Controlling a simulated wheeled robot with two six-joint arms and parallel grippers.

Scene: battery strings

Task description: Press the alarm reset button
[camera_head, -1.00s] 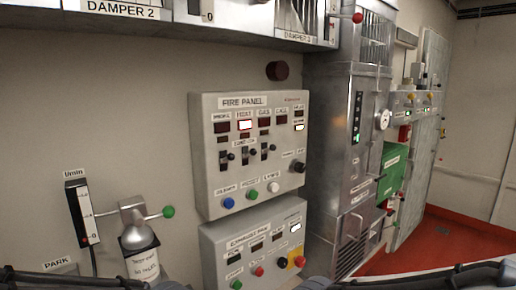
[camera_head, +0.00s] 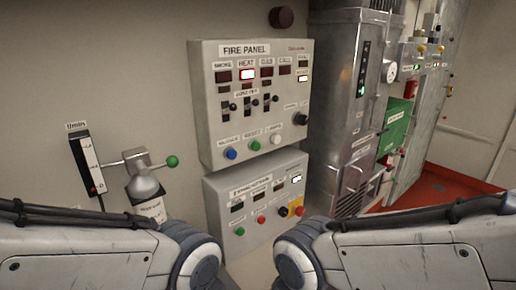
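The fire panel (camera_head: 205,110) is a grey wall box in the middle of the head view. A lit HEAT window (camera_head: 248,73) shows in its top row. Along its bottom edge are a blue button (camera_head: 231,154), a green button (camera_head: 254,145) and a white button (camera_head: 275,139). The label above the green button appears to read RESET. My left and right arm links fill the lower corners, below and in front of the panel. Both grippers are out of view.
A second panel (camera_head: 222,199) with green and red buttons and a yellow-backed red knob (camera_head: 298,211) hangs just below. A bottle with a green-knobbed valve (camera_head: 172,161) stands at left. A tall metal cabinet (camera_head: 335,110) rises at right. The space before the fire panel is clear.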

